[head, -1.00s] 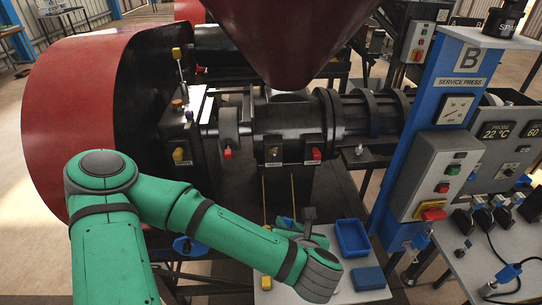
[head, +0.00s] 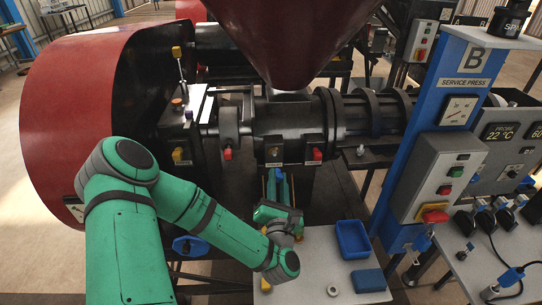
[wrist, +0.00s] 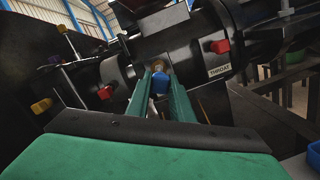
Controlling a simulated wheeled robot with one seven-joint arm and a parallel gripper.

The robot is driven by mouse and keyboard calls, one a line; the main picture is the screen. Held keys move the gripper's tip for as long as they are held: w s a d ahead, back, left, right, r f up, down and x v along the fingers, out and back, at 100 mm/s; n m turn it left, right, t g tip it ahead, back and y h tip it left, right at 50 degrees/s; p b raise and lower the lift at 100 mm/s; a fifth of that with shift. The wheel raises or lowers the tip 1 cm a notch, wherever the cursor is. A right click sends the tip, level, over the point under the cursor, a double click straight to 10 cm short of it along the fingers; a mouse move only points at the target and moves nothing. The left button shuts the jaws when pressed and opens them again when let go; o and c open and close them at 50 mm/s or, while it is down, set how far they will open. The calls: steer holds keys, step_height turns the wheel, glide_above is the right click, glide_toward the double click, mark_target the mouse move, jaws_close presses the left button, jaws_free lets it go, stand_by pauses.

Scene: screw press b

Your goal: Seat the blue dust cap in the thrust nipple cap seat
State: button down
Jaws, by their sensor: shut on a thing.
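My gripper (wrist: 159,90) is shut on the blue dust cap (wrist: 160,83), held at the fingertips. In the wrist view, a brass-coloured round fitting (wrist: 157,68) on the black housing shows just behind the cap, which partly hides it. I cannot tell whether cap and fitting touch. In the head view my gripper (head: 278,178) points away from me, just below the labelled block (head: 273,148) in the middle of the barrel. The held cap is hard to make out there. I cannot read that block's label to confirm it as the thrust nipple.
Red caps (head: 228,153) (head: 317,154) sit on either side of the block; the right one is labelled THROAT (wrist: 219,71) in the wrist view. A yellow cap (head: 178,154) is farther left. A blue tray (head: 353,240), blue block (head: 369,281) and grey ring (head: 332,291) lie on the small table.

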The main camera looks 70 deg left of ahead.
mark_target(275, 155)
steer(key=shift+w+a+r, duration=0.1)
steer(key=shift+a, duration=0.15)
steer(key=shift+x, duration=2.65)
steer(key=shift+a+f, duration=0.25)
steer(key=shift+f, duration=0.1)
steer(key=shift+x, duration=1.1)
steer(key=shift+a+f, duration=0.1)
steer(key=shift+a, duration=0.05)
steer(key=c, duration=1.5)
jaws_free()
